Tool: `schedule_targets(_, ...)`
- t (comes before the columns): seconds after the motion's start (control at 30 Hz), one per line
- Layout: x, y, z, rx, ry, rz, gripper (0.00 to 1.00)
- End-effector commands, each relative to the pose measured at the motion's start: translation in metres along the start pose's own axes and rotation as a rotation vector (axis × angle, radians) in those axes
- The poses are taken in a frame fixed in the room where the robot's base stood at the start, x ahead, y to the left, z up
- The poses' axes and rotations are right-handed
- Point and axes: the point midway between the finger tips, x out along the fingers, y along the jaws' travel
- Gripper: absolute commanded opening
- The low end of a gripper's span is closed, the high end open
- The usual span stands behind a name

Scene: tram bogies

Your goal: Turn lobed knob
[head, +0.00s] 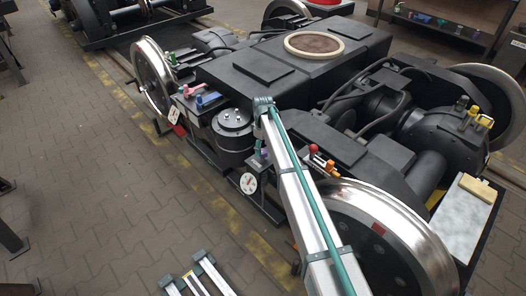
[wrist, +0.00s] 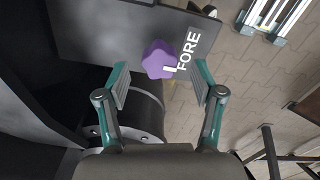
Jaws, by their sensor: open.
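A purple lobed knob (wrist: 157,59) sits on a dark plate (wrist: 95,28) in the wrist view. The white word FORE is printed on the plate beside the knob, and a short white mark shows at the knob's edge. My gripper (wrist: 162,84) is open and empty. Its two fingers point toward the plate, one on each side of the knob's line, with the knob seen between and slightly beyond the fingertips. I cannot tell whether either finger touches it. In the head view, a small purple patch below the end of my arm may be the knob, mostly hidden.
A black cylinder (wrist: 145,112) with bolts lies behind the left finger. In the head view, a round gauge (head: 248,183) stands nearby, with a red ball-topped lever (head: 314,149) to the right. A large wheel (head: 375,235) is at lower right. Paved floor at left is open.

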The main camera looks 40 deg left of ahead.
Motion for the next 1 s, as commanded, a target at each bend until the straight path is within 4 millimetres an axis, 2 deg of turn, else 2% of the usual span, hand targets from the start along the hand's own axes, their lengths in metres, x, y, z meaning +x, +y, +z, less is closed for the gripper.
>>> schedule_targets(0.03,0.007,0.0,0.0,0.0,-0.001,-0.001,0.67)
schedule_targets(0.2,0.019,0.0,0.0,0.0,0.0,-0.001,0.67)
schedule_targets(0.53,0.022,0.0,0.0,0.0,0.0,0.0,0.67)
schedule_targets(0.57,0.022,0.0,0.0,0.0,0.0,0.0,0.64)
schedule_targets(0.9,0.022,0.0,0.0,0.0,0.0,0.0,0.07)
schedule_targets(1.0,0.022,0.0,0.0,0.001,0.0,0.0,0.07)
